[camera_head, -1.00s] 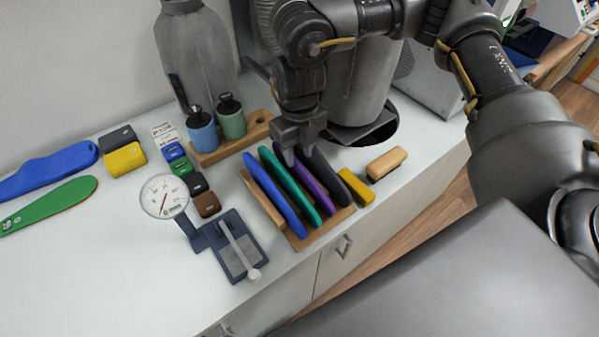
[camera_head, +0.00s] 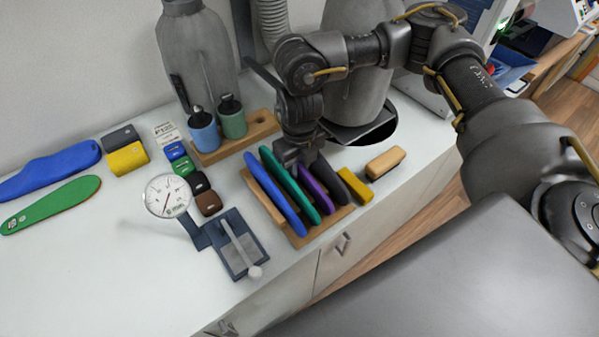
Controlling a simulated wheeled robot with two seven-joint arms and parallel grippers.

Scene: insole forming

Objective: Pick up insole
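Blue (camera_head: 275,194), green (camera_head: 297,187), purple (camera_head: 318,194) and dark grey (camera_head: 331,180) insoles stand on edge side by side in a wooden rack (camera_head: 302,239). My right gripper (camera_head: 300,160) points down at the rack's far end, over the upper ends of the green, purple and dark grey insoles. Its fingertips are down among the insoles and largely hidden. I cannot tell whether they are closed on the purple one. My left gripper is not in view.
A dial gauge (camera_head: 168,196) on a dark base (camera_head: 238,245) stands left of the rack. Two bottles in a wooden holder (camera_head: 262,127) stand behind it. A yellow block (camera_head: 355,186) and a brush (camera_head: 385,163) lie to the right. Loose blue (camera_head: 50,170) and green (camera_head: 50,205) insoles lie far left.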

